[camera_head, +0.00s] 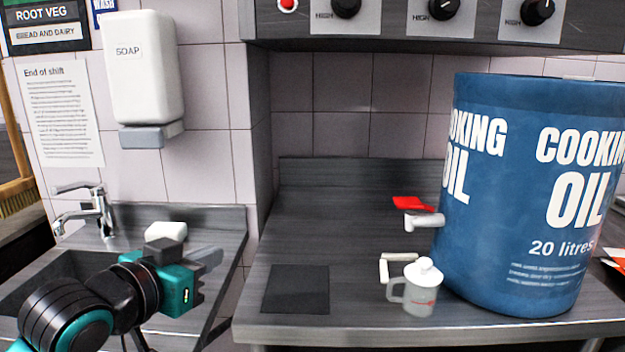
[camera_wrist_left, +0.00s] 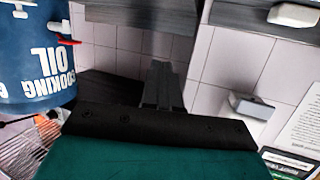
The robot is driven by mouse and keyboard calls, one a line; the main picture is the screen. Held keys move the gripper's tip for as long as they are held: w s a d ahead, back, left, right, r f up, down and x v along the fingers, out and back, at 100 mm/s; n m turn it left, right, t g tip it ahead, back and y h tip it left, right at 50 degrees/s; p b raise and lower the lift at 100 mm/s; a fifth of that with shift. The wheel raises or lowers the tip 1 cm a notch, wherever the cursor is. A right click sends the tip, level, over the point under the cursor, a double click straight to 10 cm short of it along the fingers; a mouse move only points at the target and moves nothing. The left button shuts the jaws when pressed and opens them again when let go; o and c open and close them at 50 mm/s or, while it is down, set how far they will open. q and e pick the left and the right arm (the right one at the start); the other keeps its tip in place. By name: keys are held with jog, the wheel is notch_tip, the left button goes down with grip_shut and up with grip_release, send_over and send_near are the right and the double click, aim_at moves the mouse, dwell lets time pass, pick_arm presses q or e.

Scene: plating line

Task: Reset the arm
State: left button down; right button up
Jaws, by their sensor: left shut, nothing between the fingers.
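My left gripper (camera_head: 207,258) is at the lower left in the head view, on a teal and black arm, above the right side of the sink area. Its fingers are shut and empty, pointing to the right and slightly away. In the left wrist view the closed fingers (camera_wrist_left: 163,88) stand up in the middle of the picture, with nothing between them. My right gripper does not show in either view.
A blue cooking oil drum (camera_head: 530,195) with a white tap (camera_head: 424,220) stands on the right counter. A soap dispenser (camera_head: 146,72), tap (camera_head: 88,209) and white block (camera_head: 166,231) are left.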

pick_arm(q)
jog(key=s+a+f+n+g+y, duration=0.1)
jog(key=s+f+g+y, duration=0.15)
jog(key=s+f, duration=0.5)
jog(key=s+a+f+n+g+y, duration=0.1)
jog(key=s+a+f+g, duration=0.2)
jog(key=f, duration=0.8)
jog(key=s+a+f+g+y, duration=0.1)
jog(key=s+f+g, duration=0.25)
jog(key=s, duration=0.45)
jog(key=s+a+f+g+y, duration=0.1)
jog(key=s+f+g, duration=0.1)
jog(key=s+f, duration=0.45)
jog(key=w+d+f+t+h+p, duration=0.2)
jog(key=w+d+f+t, duration=0.1)
jog(key=w+t, duration=0.4)
jog(key=shift+d+f+t+p, duration=0.3)
jog(key=shift+f+t, duration=0.1)
jog(key=shift+f, duration=0.3)
